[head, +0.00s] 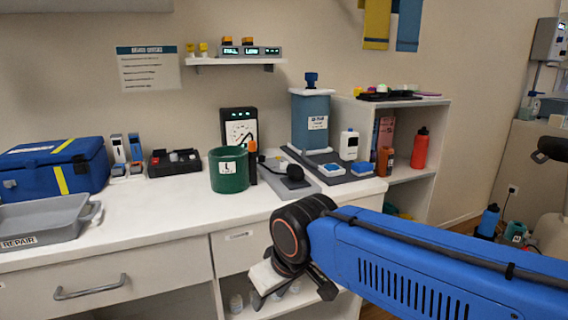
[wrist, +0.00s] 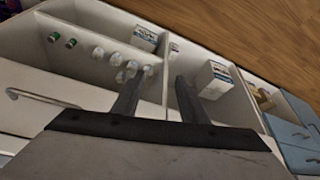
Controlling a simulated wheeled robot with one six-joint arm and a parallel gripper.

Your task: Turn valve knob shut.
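A dark blue knob (head: 311,79) sits on top of a blue tank (head: 311,125) with a white lid and label, at the back right of the white counter. It looks like the valve knob, but I cannot tell its turn position. My gripper (head: 290,288) is low in front of the counter's front edge, well below and away from the tank. In the wrist view my gripper (wrist: 156,95) has its two fingers apart with nothing held between them, and it points down toward the open shelves. The knob is not in the wrist view.
A green canister (head: 229,170) stands left of the tank, and a grey tray (head: 40,222) and blue bag (head: 55,165) are at far left. A white bottle (head: 349,145), brown bottle (head: 385,161) and red bottle (head: 420,148) stand right of the tank. Open counter lies at centre left.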

